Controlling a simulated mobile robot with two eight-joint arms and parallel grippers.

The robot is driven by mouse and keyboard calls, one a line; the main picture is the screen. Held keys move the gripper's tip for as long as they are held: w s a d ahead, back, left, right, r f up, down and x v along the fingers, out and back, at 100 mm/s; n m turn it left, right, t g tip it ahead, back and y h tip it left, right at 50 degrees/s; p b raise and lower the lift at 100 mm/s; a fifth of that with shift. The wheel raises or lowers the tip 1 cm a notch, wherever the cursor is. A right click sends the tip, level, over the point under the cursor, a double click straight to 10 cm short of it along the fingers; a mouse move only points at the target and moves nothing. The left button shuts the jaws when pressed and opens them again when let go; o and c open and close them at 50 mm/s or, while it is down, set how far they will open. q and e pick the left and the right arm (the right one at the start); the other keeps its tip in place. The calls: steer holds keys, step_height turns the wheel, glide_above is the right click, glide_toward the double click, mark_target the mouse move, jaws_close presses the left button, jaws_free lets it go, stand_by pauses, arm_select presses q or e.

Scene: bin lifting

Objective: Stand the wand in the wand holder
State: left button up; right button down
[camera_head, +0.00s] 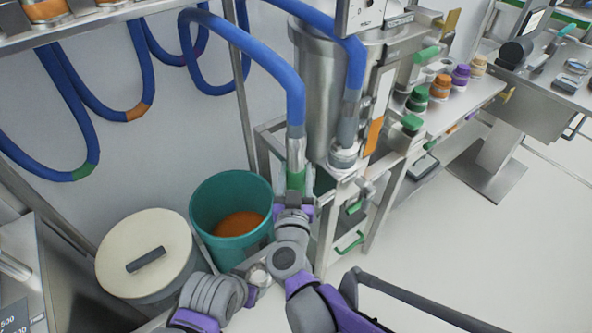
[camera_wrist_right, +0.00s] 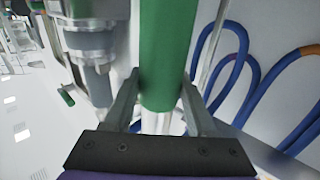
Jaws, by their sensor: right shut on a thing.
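The wand (camera_head: 296,152) hangs at the end of a blue hose, with a grey upper part and a green section below. It looks close to upright, beside the steel vessel. My right gripper (camera_head: 294,207) is shut on the wand's green section. In the right wrist view the green section (camera_wrist_right: 165,55) stands between the two fingers (camera_wrist_right: 160,105), with a clear tube below it. In the head view the wand's lower end is hidden by my gripper. I cannot clearly pick out the wand holder. My left gripper is not in view.
A teal bin (camera_head: 202,214) with orange powder stands left of my right gripper. A lidded drum (camera_head: 145,250) is farther left. The steel vessel (camera_head: 318,75) and its frame stand close on the right, with a second hose fitting (camera_head: 344,156). Open floor (camera_head: 440,240) lies to the right.

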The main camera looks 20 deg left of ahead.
steer(key=shift+f+b, duration=1.35)
steer(key=shift+f, duration=0.55)
steer(key=shift+f+b, duration=1.3)
steer(key=shift+f, duration=0.9)
steer(key=shift+f+b, duration=1.7)
steer(key=shift+f, duration=0.6)
steer(key=shift+c, duration=0.6)
jaws_free()
steer(key=shift+s, duration=0.1)
